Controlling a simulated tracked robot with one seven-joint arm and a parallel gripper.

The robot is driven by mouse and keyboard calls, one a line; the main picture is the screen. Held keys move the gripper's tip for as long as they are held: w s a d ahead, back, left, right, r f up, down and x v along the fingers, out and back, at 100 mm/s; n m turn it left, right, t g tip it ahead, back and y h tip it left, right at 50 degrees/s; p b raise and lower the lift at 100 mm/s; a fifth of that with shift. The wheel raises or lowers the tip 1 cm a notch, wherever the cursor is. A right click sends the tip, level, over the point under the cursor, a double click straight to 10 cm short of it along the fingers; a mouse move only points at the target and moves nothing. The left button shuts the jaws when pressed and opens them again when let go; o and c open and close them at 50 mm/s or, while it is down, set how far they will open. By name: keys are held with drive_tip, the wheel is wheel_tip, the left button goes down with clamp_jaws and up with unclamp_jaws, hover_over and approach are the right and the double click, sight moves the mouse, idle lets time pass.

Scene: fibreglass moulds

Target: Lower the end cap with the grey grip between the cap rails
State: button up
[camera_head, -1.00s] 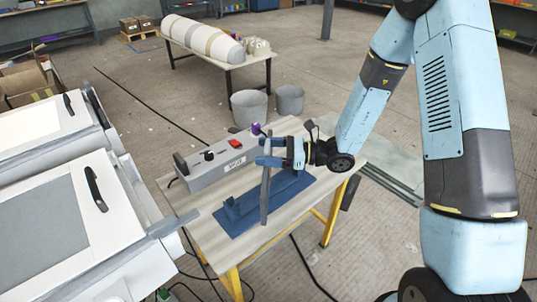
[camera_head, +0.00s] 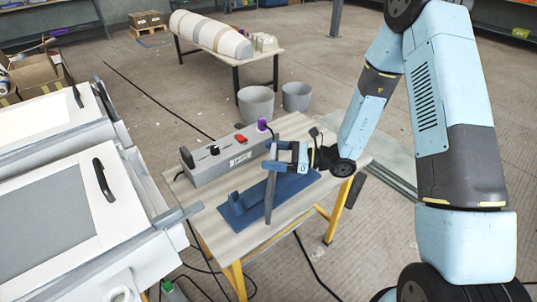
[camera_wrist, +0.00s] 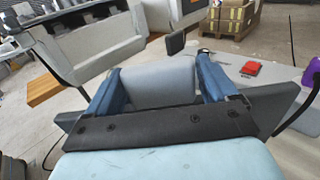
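The end cap (camera_head: 271,196) is a thin dark grey plate, held upright on edge over the blue base plate (camera_head: 238,217) on the work table. Blue raised pieces, which look like the cap rails (camera_head: 236,198), stand on that base, partly hidden by the cap. I cannot tell whether the cap touches the base. My gripper (camera_head: 288,156) is shut on the cap's grip. In the wrist view its two blue fingers (camera_wrist: 158,85) flank the rounded grey grip (camera_wrist: 160,88), and the cap's long edge (camera_wrist: 276,102) shows behind. The cap's lower edge is hidden in the wrist view.
A grey control box (camera_head: 225,156) with a red switch, black knob and purple part stands behind the base. Large white-and-grey machines (camera_head: 60,190) stand at the left. Two grey buckets (camera_head: 257,104) and a table (camera_head: 262,64) with a striped mould are beyond.

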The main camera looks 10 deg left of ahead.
drive_tip(key=shift+o, duration=1.1)
drive_tip(key=shift+r, duration=0.1)
drive_tip(key=d, duration=1.2)
drive_tip(key=s+d+r+n+t+h, duration=0.2)
drive_tip(key=s+d+r+n+h, duration=0.3)
drive_tip(key=r, duration=0.5)
drive_tip(key=s+d+r+n+t+h, duration=0.2)
drive_tip(key=s+d+r+n+h, duration=0.4)
drive_tip(key=d+r, duration=0.3)
drive_tip(key=s+d+r+n+t+h, duration=0.2)
drive_tip(key=s+d+r+n+h, duration=0.4)
drive_tip(key=r, duration=0.4)
drive_tip(key=shift+s+d+r+t+h, duration=0.4)
drive_tip(key=shift+s+d+h, duration=0.1)
drive_tip(key=shift+d, duration=0.6)
